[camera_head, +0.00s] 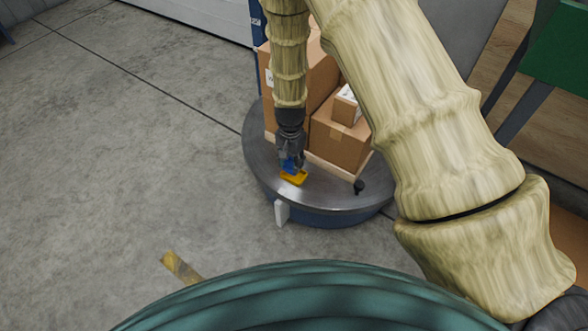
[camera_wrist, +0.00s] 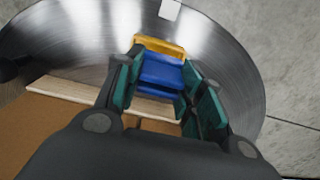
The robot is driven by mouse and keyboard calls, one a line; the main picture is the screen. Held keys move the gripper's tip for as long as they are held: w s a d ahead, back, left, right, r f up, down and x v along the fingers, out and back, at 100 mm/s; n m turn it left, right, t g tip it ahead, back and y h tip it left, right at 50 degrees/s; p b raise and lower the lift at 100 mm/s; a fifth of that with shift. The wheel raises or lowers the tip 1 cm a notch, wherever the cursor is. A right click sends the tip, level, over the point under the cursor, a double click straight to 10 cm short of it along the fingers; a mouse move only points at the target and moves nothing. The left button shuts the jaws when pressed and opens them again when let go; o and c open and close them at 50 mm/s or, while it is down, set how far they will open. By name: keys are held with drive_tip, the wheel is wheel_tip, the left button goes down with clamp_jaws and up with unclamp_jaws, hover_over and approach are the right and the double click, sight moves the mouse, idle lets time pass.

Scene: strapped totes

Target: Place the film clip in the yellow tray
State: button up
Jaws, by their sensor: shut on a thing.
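The film clip looks like the blue piece (camera_wrist: 160,74) between my gripper's teal finger pads; it also shows as a small blue patch in the head view (camera_head: 289,166). My gripper (camera_head: 291,160) is shut on it, pointing down over the round grey platform (camera_head: 262,165). The yellow tray (camera_head: 295,179) lies near the platform's front edge, just below and in front of the blue piece; in the wrist view it shows just beyond it (camera_wrist: 158,44). The blue piece overlaps part of the tray in both views. I cannot tell whether they touch.
Cardboard boxes (camera_head: 338,140) stand on a wooden pallet right beside and behind my gripper. A small black object (camera_head: 359,187) sits on the platform to the right. A white block (camera_head: 281,212) is at the platform's front side. Open concrete floor lies to the left.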

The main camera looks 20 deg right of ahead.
drive_tip(key=shift+d+f, duration=0.15)
drive_tip(key=shift+d, duration=0.35)
drive_tip(key=shift+w+f+b, duration=0.1)
drive_tip(key=shift+f+b, duration=0.8)
drive_tip(key=shift+f, duration=0.75)
drive_tip(key=shift+f, duration=0.15)
drive_tip(key=o, duration=1)
wheel_tip(320, 180, up, 12)
drive_tip(key=p, duration=0.4)
drive_tip(key=s+d+f+n, duration=0.1)
drive_tip(key=s+f+n, duration=0.2)
drive_tip(key=s, duration=0.9)
drive_tip(key=s+d+f+n, duration=0.1)
drive_tip(key=s+f+n, duration=0.2)
drive_tip(key=s+f, duration=0.4)
drive_tip(key=s+d+f+n, duration=0.1)
drive_tip(key=s+f+n, duration=0.2)
drive_tip(key=s, duration=1.4)
wheel_tip(320, 180, down, 3)
drive_tip(key=shift+s+d+n, duration=0.2)
drive_tip(key=shift+d+n, duration=0.05)
drive_tip(key=shift+n, duration=0.15)
